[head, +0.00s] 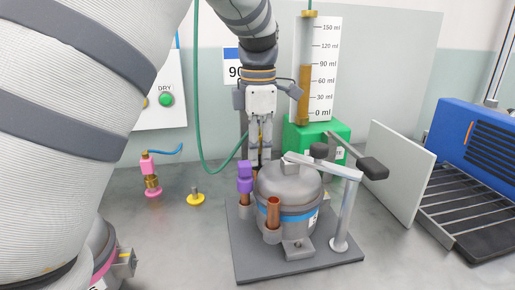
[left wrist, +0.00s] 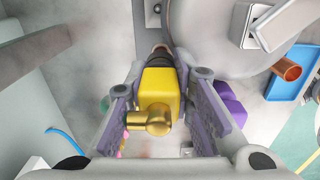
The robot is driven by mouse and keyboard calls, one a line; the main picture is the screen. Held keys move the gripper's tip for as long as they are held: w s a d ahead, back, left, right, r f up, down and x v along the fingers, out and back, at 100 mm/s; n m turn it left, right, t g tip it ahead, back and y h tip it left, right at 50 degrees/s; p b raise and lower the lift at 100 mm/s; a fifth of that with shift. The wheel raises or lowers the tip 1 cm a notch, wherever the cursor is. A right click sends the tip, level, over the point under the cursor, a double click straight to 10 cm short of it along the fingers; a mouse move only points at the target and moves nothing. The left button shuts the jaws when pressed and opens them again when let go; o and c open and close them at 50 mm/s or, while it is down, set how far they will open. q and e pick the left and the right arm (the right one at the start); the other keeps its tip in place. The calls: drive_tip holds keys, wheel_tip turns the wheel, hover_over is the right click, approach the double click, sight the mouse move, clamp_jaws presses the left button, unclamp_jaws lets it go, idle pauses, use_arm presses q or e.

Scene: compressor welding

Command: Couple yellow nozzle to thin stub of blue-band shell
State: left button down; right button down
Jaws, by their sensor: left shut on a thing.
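The blue-band shell (head: 288,190) is a grey compressor with a blue stripe, standing on a dark base plate (head: 260,268). A wide copper stub (head: 273,212) rises at its front; it also shows in the left wrist view (left wrist: 287,68). My left gripper (head: 260,152) points down behind the shell. In the left wrist view the left gripper (left wrist: 160,105) is shut on the yellow nozzle (left wrist: 160,88), which has a brass side fitting (left wrist: 150,122). The nozzle's dark end meets a small copper-brown end beside the shell; I cannot tell whether it is seated. My right gripper is out of view.
A purple coupler (head: 245,178) sits at the shell's left. A grey handle (head: 325,168) on a post stands at its right. A pink nozzle (head: 150,172) and a yellow disc stand (head: 195,199) are at left. A green hose (head: 200,120) hangs behind. The bench's front left-centre is clear.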

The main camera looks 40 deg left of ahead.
use_arm(q)
drive_tip(key=shift+s+d+f, duration=0.1)
drive_tip(key=shift+s+f, duration=0.05)
drive_tip(key=shift+f, duration=0.4)
drive_tip(key=c, duration=1.3)
unclamp_jaws()
drive_tip(key=shift+f, duration=0.1)
drive_tip(key=shift+r, duration=0.25)
drive_tip(key=shift+r, duration=0.3)
wheel_tip(320, 180, up, 11)
drive_tip(key=shift+r, duration=0.2)
